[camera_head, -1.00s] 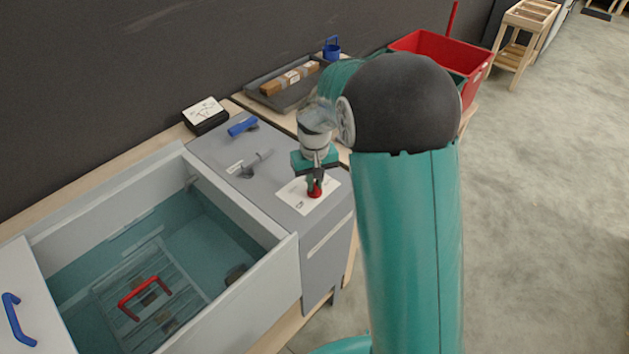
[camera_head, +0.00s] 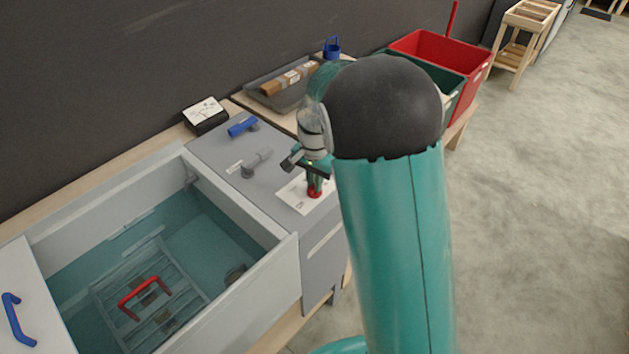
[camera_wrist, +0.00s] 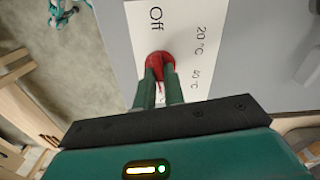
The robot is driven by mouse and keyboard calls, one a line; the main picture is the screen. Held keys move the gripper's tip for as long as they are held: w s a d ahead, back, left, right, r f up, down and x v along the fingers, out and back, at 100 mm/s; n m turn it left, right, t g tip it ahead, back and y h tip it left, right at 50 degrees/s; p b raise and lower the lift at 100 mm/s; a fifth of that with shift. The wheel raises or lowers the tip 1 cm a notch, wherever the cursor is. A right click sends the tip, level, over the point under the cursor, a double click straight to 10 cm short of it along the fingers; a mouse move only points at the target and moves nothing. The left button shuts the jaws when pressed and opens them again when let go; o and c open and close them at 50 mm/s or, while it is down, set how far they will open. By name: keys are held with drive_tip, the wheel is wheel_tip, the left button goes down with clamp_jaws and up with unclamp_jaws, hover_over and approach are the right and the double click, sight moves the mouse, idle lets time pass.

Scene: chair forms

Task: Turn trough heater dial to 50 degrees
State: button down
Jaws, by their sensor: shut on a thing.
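The red heater dial (camera_head: 314,193) sits on a white label plate (camera_head: 297,199) on the grey top of the trough's control end. In the wrist view the dial (camera_wrist: 160,66) lies between the tips of my gripper (camera_wrist: 159,78), which is shut on it. The plate (camera_wrist: 188,22) reads "Off" at its top, "20 °C" to the right, and a further mark lower right that looks like 50 °C. Other marks are hidden behind the fingers. In the head view my gripper (camera_head: 314,187) comes down on the dial from above. The dial's pointer is hard to make out.
The trough (camera_head: 185,235) holds water and a rack with a red handle (camera_head: 144,297). A blue lever (camera_head: 242,126) and a grey lever (camera_head: 256,163) stand beside the dial. A dark box (camera_head: 205,115), a grey tray (camera_head: 262,98) and a red bin (camera_head: 440,55) lie behind.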

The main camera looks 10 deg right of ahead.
drive_tip(key=shift+r+m, duration=0.1)
drive_tip(key=shift+m, duration=0.8)
drive_tip(key=c, duration=1.5)
unclamp_jaws()
wheel_tip(320, 180, up, 14)
drive_tip(key=shift+f, duration=0.15)
